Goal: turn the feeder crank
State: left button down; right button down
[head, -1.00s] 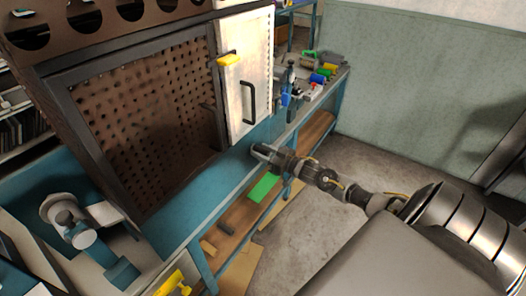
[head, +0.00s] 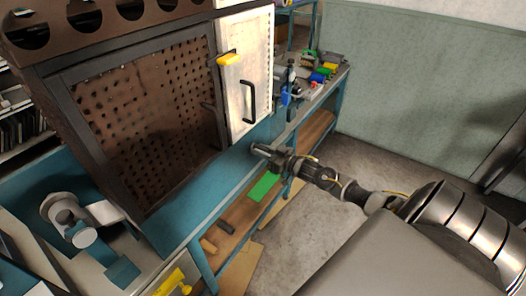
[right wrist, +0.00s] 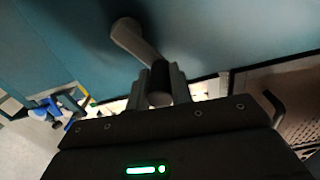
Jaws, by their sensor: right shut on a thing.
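The feeder crank (right wrist: 133,38) shows in the right wrist view as a grey bent arm against a blue-teal panel. Its rounded handle end (right wrist: 160,99) sits between the two fingers of my right gripper (right wrist: 161,84), which is shut on it. In the head view my right gripper (head: 262,151) is at the front edge of the blue bench, below the white door. The crank is too small and covered to make out in that view. My left gripper is not in view.
A dark cabinet with a perforated panel (head: 150,120) and a white door (head: 246,75) with a black handle stands behind the gripper. Coloured items and tools (head: 322,72) crowd the bench's far end. A green block (head: 264,186) lies on the lower shelf. The floor at right is clear.

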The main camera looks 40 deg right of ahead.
jog(key=shift+d+r, duration=0.1)
jog(key=shift+w+d+r+m+p, duration=0.1)
jog(key=shift+d+r+m+p, duration=0.2)
jog(key=shift+m+p, duration=0.55)
jog(key=shift+w+d+m+p, duration=0.15)
jog(key=shift+d+m, duration=0.25)
jog(key=shift+m, duration=0.5)
jog(key=shift+w+d+m+p, duration=0.1)
jog(key=shift+d+m+p, duration=0.3)
jog(key=shift+m, duration=0.45)
jog(key=shift+w+d+m+p, duration=0.1)
jog(key=shift+d+m, duration=0.35)
jog(key=shift+m, duration=0.45)
jog(key=c, duration=1.3)
grip_release()
jog(key=shift+o, duration=0.2)
